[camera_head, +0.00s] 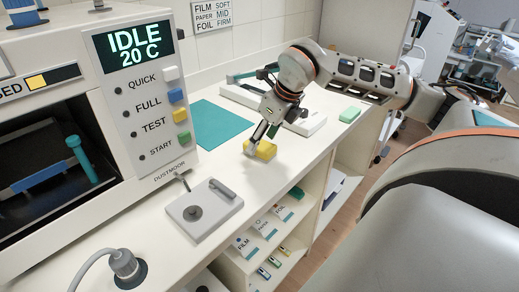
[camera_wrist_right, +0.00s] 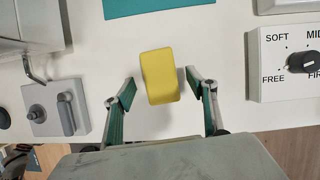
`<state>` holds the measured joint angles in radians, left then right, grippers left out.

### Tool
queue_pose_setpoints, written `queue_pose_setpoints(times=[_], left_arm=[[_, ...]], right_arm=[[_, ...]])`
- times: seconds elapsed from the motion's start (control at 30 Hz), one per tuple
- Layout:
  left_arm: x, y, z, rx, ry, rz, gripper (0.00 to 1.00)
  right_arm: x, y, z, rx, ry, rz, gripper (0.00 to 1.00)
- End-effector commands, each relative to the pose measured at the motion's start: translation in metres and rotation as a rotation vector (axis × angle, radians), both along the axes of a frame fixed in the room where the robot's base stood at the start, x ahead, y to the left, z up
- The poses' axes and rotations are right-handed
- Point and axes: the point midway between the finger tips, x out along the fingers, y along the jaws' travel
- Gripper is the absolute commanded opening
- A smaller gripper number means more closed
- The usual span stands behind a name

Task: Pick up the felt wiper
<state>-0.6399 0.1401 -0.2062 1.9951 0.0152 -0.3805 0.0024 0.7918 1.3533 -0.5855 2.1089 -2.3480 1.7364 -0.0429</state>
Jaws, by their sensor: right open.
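A yellow block (camera_head: 264,151), which seems to be the felt wiper, lies on the white counter (camera_head: 240,178). In the right wrist view the yellow block (camera_wrist_right: 160,75) is a rounded rectangle in the middle. My right gripper (camera_head: 259,142) is over it, pointing down. In the wrist view the right gripper (camera_wrist_right: 160,86) is open, with one finger on each side of the block's lower half and a visible gap at both sides. Its height above the counter is hard to tell. My left gripper is in neither view.
A teal mat (camera_head: 218,124) lies behind the block. A control box with a knob (camera_wrist_right: 290,64) is to the right, and a grey plate with a knob and lever (camera_head: 203,211) is to the left. A green block (camera_head: 350,115) lies farther right. The counter's front edge is close.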

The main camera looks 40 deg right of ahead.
Motion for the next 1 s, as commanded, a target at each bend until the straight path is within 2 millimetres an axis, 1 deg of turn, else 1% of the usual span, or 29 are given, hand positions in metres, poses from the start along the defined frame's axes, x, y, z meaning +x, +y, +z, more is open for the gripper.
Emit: queue_pose_setpoints(times=[0.03,0.1,0.2,0.57,1.0], left_arm=[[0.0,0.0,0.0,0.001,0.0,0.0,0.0],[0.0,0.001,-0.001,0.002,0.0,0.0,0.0],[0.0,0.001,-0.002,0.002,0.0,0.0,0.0],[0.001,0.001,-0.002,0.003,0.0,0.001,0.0],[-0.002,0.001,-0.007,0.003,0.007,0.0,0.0]], right_arm=[[0.003,0.001,-0.009,0.001,0.002,0.001,0.57],[0.007,0.002,-0.018,0.002,0.003,0.001,0.57],[0.011,0.001,-0.025,0.0,0.0,-0.001,0.57],[0.011,0.002,-0.025,-0.001,-0.001,0.0,0.57],[0.011,0.002,-0.03,0.0,0.0,0.0,0.57]])
